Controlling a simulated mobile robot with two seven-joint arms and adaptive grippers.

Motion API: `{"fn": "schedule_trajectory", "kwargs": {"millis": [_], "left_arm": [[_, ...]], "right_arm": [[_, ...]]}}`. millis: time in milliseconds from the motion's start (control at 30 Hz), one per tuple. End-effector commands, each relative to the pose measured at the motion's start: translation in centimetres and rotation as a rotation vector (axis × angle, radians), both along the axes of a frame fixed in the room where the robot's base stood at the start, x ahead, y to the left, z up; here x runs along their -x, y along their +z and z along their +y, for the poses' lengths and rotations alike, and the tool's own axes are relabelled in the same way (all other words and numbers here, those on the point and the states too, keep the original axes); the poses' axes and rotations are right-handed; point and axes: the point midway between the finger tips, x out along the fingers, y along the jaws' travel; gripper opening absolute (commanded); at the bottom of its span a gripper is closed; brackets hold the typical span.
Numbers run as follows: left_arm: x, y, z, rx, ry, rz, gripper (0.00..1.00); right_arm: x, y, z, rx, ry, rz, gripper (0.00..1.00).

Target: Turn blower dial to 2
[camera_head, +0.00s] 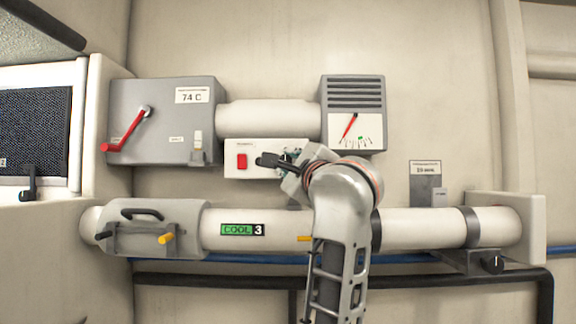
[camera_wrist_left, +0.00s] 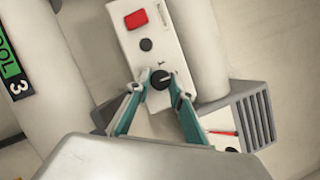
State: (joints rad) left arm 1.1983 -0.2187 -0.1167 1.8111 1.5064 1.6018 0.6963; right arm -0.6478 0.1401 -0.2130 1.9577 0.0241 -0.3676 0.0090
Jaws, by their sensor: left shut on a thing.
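The white blower panel (camera_head: 234,171) is a box on the wall with a red switch (camera_head: 242,161); it also shows in the left wrist view (camera_wrist_left: 163,17). The black round dial (camera_wrist_left: 160,79) sits low on that panel in the wrist view, with a small light pointer mark. My left gripper (camera_wrist_left: 161,85) has its two teal-sided fingers on either side of the dial, shut on it. In the head view my left gripper (camera_head: 282,160) covers the panel's right part and hides the dial. Scale numbers around the dial are not readable. My right gripper is not in view.
A grey box with a red lever (camera_head: 125,132) stands left of the panel. A vented gauge box (camera_head: 352,92) with a red needle is at right.

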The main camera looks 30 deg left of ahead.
Motion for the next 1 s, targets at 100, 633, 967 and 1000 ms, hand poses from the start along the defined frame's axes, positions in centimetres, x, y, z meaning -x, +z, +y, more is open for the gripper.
{"fn": "schedule_trajectory", "kwargs": {"millis": [100,633,967,1000], "left_arm": [[-0.04,0.02,-0.07,0.021,-0.002,-0.012,0.0],[-0.02,0.02,-0.02,0.034,-0.001,-0.02,0.29],[-0.01,0.03,-0.01,0.033,0.0,-0.02,0.38],[-0.01,0.08,0.0,0.032,0.0,-0.02,0.38]], "right_arm": [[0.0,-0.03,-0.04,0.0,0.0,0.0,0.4],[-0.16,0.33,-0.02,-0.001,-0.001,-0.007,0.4],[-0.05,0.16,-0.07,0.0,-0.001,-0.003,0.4],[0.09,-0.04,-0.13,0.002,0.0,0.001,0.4]]}}
